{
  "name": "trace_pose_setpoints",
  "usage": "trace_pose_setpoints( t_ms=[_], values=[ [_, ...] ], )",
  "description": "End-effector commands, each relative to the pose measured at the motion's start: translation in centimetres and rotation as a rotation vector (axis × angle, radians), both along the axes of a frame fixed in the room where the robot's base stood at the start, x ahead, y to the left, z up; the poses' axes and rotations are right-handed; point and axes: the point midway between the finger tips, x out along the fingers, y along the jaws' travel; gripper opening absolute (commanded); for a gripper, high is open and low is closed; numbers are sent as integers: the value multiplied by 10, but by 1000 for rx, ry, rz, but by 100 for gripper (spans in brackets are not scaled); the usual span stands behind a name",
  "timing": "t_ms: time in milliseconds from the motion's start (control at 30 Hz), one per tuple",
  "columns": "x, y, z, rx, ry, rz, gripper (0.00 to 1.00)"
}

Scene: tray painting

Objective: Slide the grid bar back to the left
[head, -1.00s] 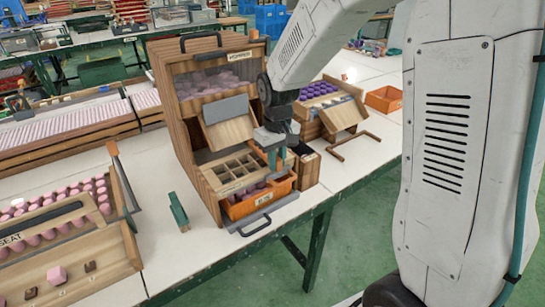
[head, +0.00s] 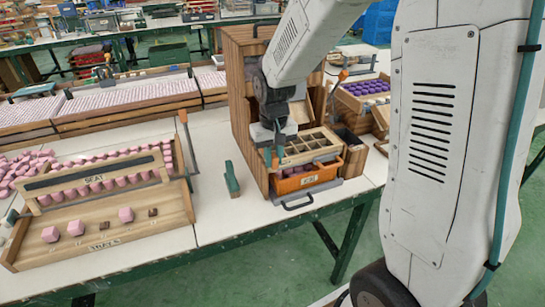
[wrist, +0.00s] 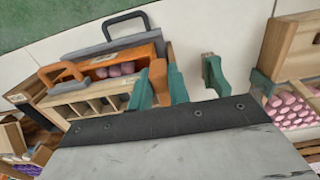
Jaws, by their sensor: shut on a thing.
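The grid bar (head: 312,147) is a pale wooden frame with several open compartments, lying in front of the wooden hopper cabinet above an orange bin (head: 308,179). My gripper (head: 274,155) is at the bar's left end in the head view. In the wrist view, the green fingers of my gripper (wrist: 159,88) are shut on an orange-brown upright piece (wrist: 158,80) at the near end of the grid bar (wrist: 92,108). It looks like the bar's end handle; a similar orange handle (wrist: 62,74) stands at the far end. The fingers hide part of the grip.
A green upright block (head: 231,180) stands on the white table just left of the cabinet. Further left is a wooden SEAT tray (head: 105,225) with pink pieces. A dark pull handle (head: 297,203) juts out below the bin. White table between tray and cabinet is mostly clear.

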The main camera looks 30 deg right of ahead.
Motion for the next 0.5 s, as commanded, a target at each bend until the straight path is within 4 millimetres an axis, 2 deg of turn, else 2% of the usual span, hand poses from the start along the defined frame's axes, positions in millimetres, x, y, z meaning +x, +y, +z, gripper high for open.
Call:
trace_pose_setpoints(
  t_ms=[167, 200, 267, 500],
  values=[
    [1, 3, 1, 4, -3, 0, 0],
    [1, 4, 1, 5, -3, 1, 24],
    [1, 4, 1, 4, -3, 1, 40],
    [1, 1, 0, 3, -2, -2, 40]
  ],
)
